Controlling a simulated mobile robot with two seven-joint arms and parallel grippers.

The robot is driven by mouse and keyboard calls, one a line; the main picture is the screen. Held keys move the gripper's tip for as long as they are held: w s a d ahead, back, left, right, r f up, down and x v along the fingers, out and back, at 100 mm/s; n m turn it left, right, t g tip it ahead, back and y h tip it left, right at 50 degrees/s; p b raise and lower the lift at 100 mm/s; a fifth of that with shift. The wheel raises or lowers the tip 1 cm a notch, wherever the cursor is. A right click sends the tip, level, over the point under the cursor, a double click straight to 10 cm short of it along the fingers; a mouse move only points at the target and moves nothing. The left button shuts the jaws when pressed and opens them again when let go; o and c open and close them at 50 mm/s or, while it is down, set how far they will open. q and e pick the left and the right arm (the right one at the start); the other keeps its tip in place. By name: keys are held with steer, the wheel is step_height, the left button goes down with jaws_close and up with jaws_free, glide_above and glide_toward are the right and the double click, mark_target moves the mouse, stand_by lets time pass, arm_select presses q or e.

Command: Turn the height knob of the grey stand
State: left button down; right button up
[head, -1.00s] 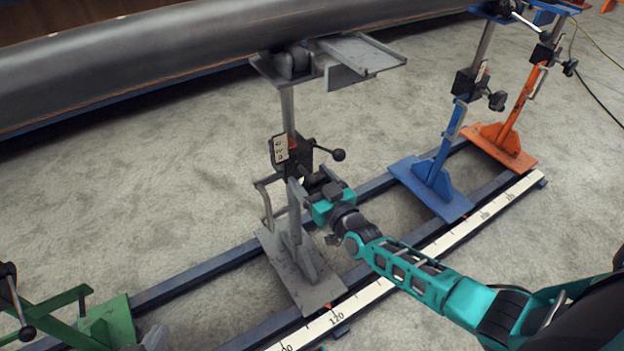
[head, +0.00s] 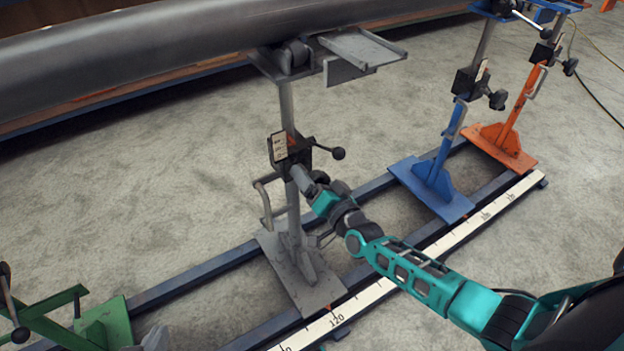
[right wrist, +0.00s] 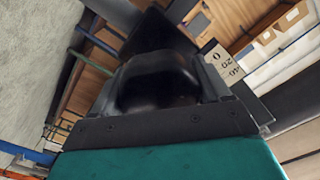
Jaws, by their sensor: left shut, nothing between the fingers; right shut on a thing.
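The grey stand (head: 303,270) stands upright on the rails in the middle of the head view. A black clamp block (head: 289,152) with a label plate and a ball-ended lever (head: 338,154) sits on its post. My right gripper (head: 303,181) reaches the near side of the block from the lower right. In the right wrist view it is shut on the black height knob (right wrist: 160,80), which fills the space between the fingers. In the head view the gripper mostly hides this knob. My left gripper (head: 152,342) shows only as a small grey part at the bottom edge, shut and away from the stand.
A large dark pipe (head: 150,60) lies across the top. A blue stand (head: 432,190) and an orange stand (head: 503,145) stand to the right, and a green stand (head: 105,325) at lower left. A scale strip (head: 440,245) runs along the front rail. The floor behind the rails is clear.

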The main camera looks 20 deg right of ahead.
steer(key=shift+m, duration=0.5)
steer(key=o, duration=1)
steer(key=shift+s+d, duration=0.1)
steer(key=shift+s, duration=0.4)
arm_select(q)
steer(key=p, duration=0.1)
steer(key=r+p, duration=0.1)
steer(key=p, duration=0.1)
steer(key=shift+s+a+r, duration=0.2)
steer(key=shift+a+r, duration=0.1)
steer(key=shift+a, duration=0.1)
arm_select(e)
steer(key=s, duration=0.4)
steer(key=s+d, duration=0.1)
steer(key=s, duration=0.6)
steer(key=shift+s+d, duration=0.3)
steer(key=shift+s, duration=0.1)
arm_select(q)
steer(key=shift+r, duration=0.1)
